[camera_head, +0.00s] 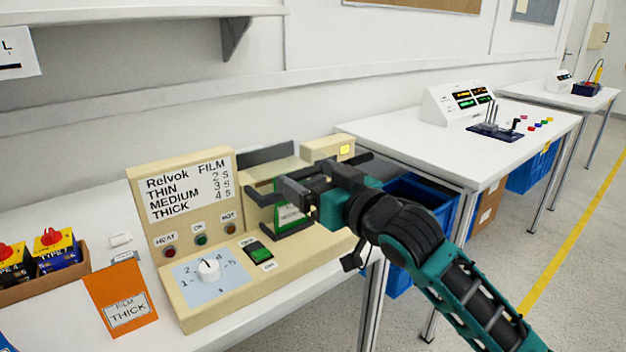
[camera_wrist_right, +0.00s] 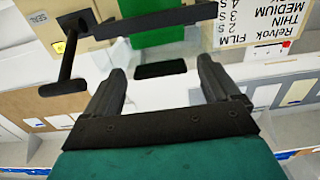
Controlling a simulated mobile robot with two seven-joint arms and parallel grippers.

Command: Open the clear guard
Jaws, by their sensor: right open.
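The beige film machine (camera_head: 205,285) stands on the white bench, with a "Relvok FILM" chart panel on its upright back. On its right side a green panel with a white label (camera_head: 291,213) sits among dark bars; the clear guard's pane is hard to make out there. My right gripper (camera_head: 276,191) is open in front of this part and partly covers it. In the right wrist view my gripper (camera_wrist_right: 162,80) has its fingers apart with nothing visibly between them. A dark bar with a T-shaped end (camera_wrist_right: 70,60) lies beyond the fingertips, by the green surface.
A white dial (camera_head: 208,269) and a lit green switch (camera_head: 259,253) are on the machine's front. A blue bin (camera_head: 425,200) is under the second table.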

